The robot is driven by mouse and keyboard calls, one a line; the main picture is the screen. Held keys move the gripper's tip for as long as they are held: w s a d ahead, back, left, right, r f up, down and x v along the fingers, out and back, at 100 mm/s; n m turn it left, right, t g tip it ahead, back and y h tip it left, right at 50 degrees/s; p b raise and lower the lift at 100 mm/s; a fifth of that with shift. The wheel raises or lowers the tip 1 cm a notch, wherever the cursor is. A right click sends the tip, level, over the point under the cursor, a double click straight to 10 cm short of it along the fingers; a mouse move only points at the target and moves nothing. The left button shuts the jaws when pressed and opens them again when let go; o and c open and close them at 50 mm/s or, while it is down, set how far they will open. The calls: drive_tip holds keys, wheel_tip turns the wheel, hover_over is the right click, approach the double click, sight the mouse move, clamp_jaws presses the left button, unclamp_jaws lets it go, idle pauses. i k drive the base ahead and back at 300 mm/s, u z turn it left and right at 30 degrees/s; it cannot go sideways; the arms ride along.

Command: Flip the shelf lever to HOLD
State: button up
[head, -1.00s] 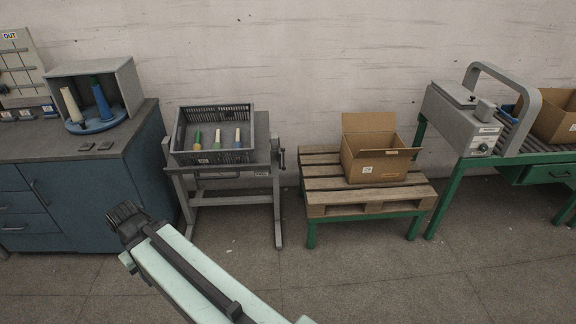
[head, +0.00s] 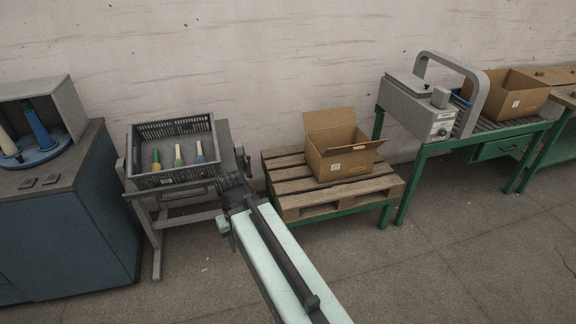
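The grey shelf stand (head: 147,214) is at left of centre in the head view and bears a dark crate (head: 134,150). A small dark lever (head: 242,158) is at the stand's right side; its setting and any lettering are too small to read. My gripper (head: 232,183) appears just below and in front of the lever in the picture. I cannot tell whether it touches the lever. Its fingers are dark and small, so its opening does not show. It hides part of the stand's right side.
Several cones stand in the crate. A blue cabinet (head: 70,225) is to the left. A wooden pallet (head: 296,205) on green legs with an open carton (head: 345,166) is close to the right. A green-framed conveyor (head: 420,160) is farther right. Floor in front is clear.

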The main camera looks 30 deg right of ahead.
sight(250, 168)
drive_tip(key=z, duration=0.55)
drive_tip(key=i, duration=1.05)
drive_tip(key=u, duration=2.1)
drive_tip(key=k, duration=1.15)
drive_tip(key=z, duration=0.7)
drive_tip(key=i, duration=0.85)
drive_tip(key=u, duration=0.05)
